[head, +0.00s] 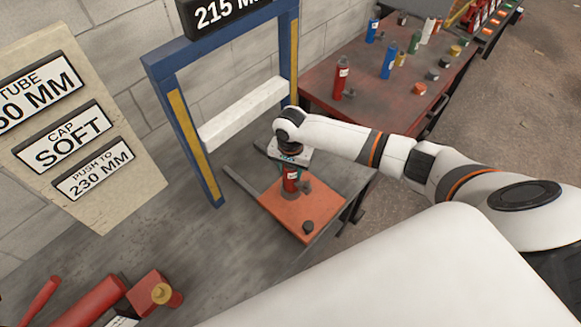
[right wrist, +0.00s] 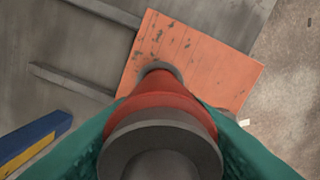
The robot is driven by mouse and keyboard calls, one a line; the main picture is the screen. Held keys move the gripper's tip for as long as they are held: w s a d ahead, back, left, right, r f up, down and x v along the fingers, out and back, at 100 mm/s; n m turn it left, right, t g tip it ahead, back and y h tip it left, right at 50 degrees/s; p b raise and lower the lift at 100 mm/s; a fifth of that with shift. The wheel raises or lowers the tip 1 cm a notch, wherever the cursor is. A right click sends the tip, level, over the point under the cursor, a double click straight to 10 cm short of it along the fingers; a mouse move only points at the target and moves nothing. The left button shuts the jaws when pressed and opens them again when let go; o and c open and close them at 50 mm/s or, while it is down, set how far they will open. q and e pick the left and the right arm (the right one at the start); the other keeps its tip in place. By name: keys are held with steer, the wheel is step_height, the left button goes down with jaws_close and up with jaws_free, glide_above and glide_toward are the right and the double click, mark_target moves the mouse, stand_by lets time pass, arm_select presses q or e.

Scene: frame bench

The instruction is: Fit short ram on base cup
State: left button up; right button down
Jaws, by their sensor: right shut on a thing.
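My right gripper (head: 290,160) is shut on the short red ram (head: 291,178) and holds it roughly upright over the orange plate (head: 283,208). In the right wrist view the ram (right wrist: 160,100) is seen from above, with its dark grey top nearest the camera and teal finger pads on both sides. A grey round part, likely the base cup (right wrist: 160,67), shows at the ram's far end on the orange plate (right wrist: 205,65). I cannot tell whether the ram is seated in it or just above it. My left gripper is out of view.
A blue frame (head: 182,120) with a white crossbar (head: 245,112) stands behind the plate. A small dark part (head: 308,227) lies on the plate's near corner. A red table (head: 385,105) at the back holds several rams and small parts. Red equipment (head: 95,300) lies at lower left.

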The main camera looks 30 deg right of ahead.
mark_target(291, 178)
steer(key=shift+w+r+p, duration=0.1)
steer(key=shift+r+p, duration=0.05)
steer(key=shift+p, duration=0.8)
stand_by(1.1)
steer(key=shift+f+b, duration=0.85)
steer(key=shift+f, duration=1.1)
steer(key=c, duration=0.9)
jaws_free()
steer(key=shift+o, duration=0.8)
steer(key=shift+s+f, duration=0.1)
steer(key=shift+s, duration=0.1)
step_height(291, 178, up, 12)
steer(key=shift+r+b, duration=0.1)
steer(key=shift+b, duration=0.8)
